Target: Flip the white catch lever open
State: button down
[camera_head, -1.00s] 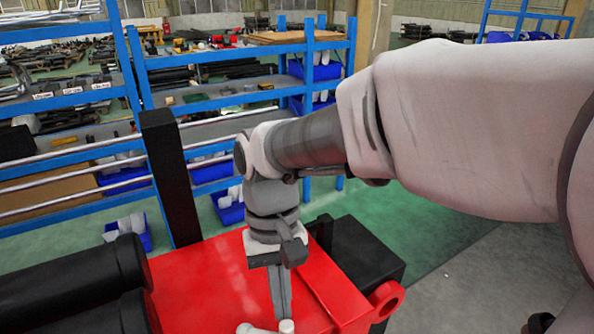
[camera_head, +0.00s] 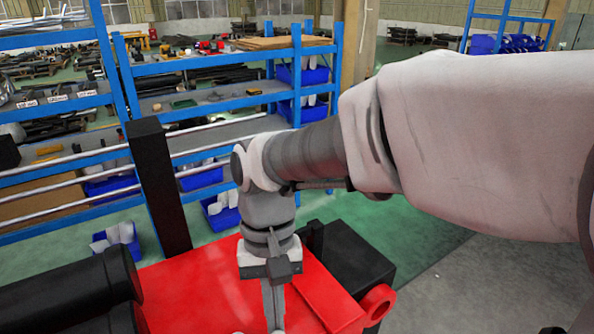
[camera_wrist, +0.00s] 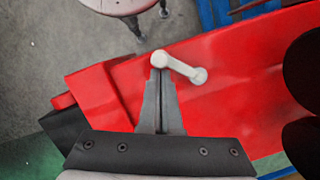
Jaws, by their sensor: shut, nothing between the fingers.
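The white catch lever (camera_wrist: 182,69) lies on top of the red crane stand (camera_wrist: 235,85) in the wrist view. It is a short bar with a rounded knob at each end, slanting down to the right. My gripper (camera_wrist: 159,76) is shut and empty, its fingertips at the lever's left knob. I cannot tell whether they touch it. In the head view my gripper (camera_head: 273,324) points down over the red stand (camera_head: 205,285). There the fingertips run to the bottom edge and the lever is almost wholly out of frame.
A black post (camera_head: 160,190) rises behind the stand's left side. Thick black cylinders (camera_head: 75,290) lie at the left. A black block (camera_head: 350,255) and a red ring (camera_head: 378,303) are at the right. Blue shelves (camera_head: 220,75) stand behind. Green floor is clear at the right.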

jog(key=shift+s+d+m, duration=0.1)
jog(key=shift+s+m, duration=0.4)
jog(key=shift+m, duration=0.4)
jog(key=m, duration=0.1)
jog(key=s+m+y, duration=0.1)
jog(key=shift+s+m+p, duration=0.25)
jog(key=shift+m+p, duration=0.05)
jog(key=shift+p, duration=0.05)
jog(key=s+m, duration=0.1)
jog(key=m, duration=0.2)
jog(key=shift+s+a+m+y, duration=0.3)
jog(key=shift+s+y, duration=0.05)
jog(key=shift+y, duration=0.05)
jog(key=shift+s+a+p, duration=0.2)
jog(key=shift+s+p, duration=0.05)
jog(key=shift+p, duration=0.1)
jog(key=shift+s, duration=0.1)
jog(key=w+d, duration=0.1)
jog(key=w, duration=0.1)
jog(key=w+d, duration=0.1)
jog(key=shift+w+d+p, duration=0.1)
jog(key=shift+w+p, duration=0.25)
jog(key=shift+p, duration=0.05)
jog(key=v, duration=1)
jog(key=shift+s, duration=0.35)
